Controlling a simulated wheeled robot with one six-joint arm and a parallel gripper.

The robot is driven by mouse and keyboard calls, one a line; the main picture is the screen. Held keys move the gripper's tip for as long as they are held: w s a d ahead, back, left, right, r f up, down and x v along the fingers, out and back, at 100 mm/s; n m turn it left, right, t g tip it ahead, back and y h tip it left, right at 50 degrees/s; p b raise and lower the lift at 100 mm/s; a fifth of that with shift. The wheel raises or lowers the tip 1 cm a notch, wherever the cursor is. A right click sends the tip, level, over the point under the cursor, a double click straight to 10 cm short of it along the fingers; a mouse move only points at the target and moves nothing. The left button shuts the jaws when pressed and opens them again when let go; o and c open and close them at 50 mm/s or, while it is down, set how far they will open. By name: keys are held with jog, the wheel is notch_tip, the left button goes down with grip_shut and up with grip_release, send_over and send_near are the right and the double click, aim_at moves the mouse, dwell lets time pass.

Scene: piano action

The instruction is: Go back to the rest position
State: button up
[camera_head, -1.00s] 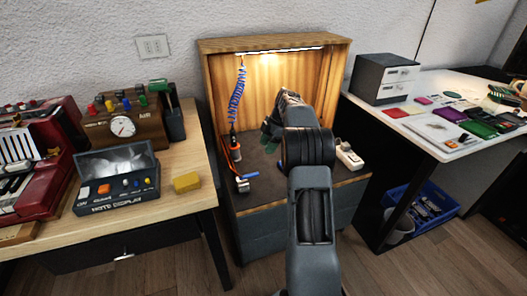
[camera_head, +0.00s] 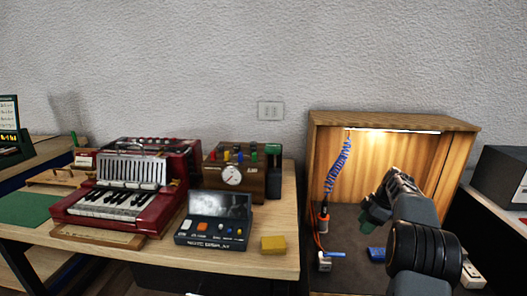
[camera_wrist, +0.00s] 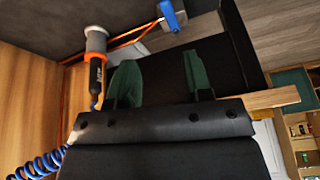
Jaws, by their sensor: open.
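My gripper (camera_head: 372,213) is at the right of the head view, in front of the open wooden cabinet (camera_head: 450,124). In the wrist view its two green fingers (camera_wrist: 160,82) stand apart with nothing between them. The orange and black tool (camera_head: 323,220) on a coiled blue cord (camera_head: 339,165) hangs at the cabinet's left side. It also shows in the wrist view (camera_wrist: 96,55), left of the fingers and apart from them. My arm covers part of the cabinet's right side.
A wooden table (camera_head: 270,220) at left holds a red keyboard instrument (camera_head: 125,195), a wooden gauge box (camera_head: 232,177), a note display (camera_head: 215,225) and a yellow block (camera_head: 273,245). A blue item (camera_head: 376,254) lies on the cabinet floor. A dark drawer box (camera_head: 500,175) stands far right.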

notch_tip(320, 180, down, 4)
jog(key=s+m, duration=0.2)
jog(key=m, duration=0.4)
jog(key=s+a+r+m+t+h+p, duration=0.1)
jog(key=s+a+r+m+p, duration=0.1)
jog(key=s+a+r+p, duration=0.5)
jog(key=s+a+r+m+h+p, duration=0.1)
jog(key=s+a+r+m+p, duration=0.2)
jog(key=s+a+r+p, duration=0.4)
jog(key=s+a+r+m+t+h+p, duration=0.1)
jog(key=s+a+r+p, duration=0.6)
jog(key=r, duration=1.2)
jog(key=s+m+h+p, duration=0.1)
jog(key=s+p, duration=0.3)
jog(key=p, duration=0.2)
jog(key=shift+a+r+m+t, duration=0.3)
